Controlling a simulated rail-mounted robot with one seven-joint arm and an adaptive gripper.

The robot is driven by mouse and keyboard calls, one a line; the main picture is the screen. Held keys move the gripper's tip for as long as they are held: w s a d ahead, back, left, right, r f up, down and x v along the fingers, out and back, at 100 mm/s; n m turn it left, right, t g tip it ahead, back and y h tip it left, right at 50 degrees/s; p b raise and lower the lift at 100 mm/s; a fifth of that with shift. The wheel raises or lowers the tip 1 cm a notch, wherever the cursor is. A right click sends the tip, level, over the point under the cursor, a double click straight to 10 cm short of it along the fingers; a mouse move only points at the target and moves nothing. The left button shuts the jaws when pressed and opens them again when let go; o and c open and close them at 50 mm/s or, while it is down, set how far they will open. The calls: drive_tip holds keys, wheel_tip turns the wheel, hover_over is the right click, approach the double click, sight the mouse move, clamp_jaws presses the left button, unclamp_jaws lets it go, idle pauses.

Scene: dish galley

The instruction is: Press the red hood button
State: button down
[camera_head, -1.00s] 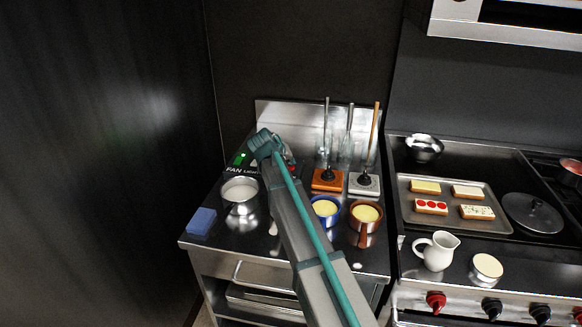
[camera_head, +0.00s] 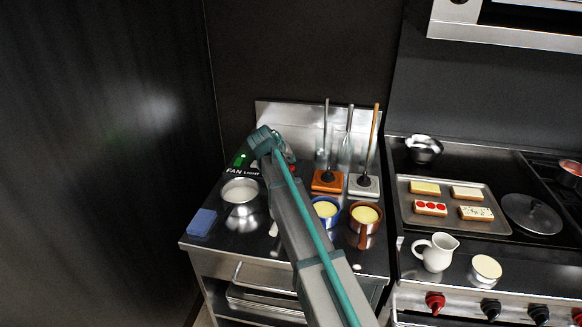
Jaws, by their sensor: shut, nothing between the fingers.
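The control panel (camera_head: 243,171) lies at the back left of the steel counter, with the labels FAN and LIGHT in white. A lit green button (camera_head: 240,159) shows at its left. A small bit of red (camera_head: 291,168) shows just right of my arm, at the panel's right side; most of it is hidden and I cannot make out its shape. My gripper (camera_head: 284,152) is over the panel, close to that red bit. It is mostly hidden behind my wrist and is shut and empty. I cannot tell whether it touches anything.
A steel pot (camera_head: 240,192), a blue sponge (camera_head: 202,222), a blue pot (camera_head: 326,209) and a copper pan (camera_head: 365,215) stand in front. Orange (camera_head: 327,181) and white (camera_head: 364,184) holders with upright utensils are to the right. The steel backsplash (camera_head: 290,113) rises behind.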

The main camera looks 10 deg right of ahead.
drive_tip(key=shift+r+p, duration=1.1)
drive_tip(key=shift+r, duration=1.4)
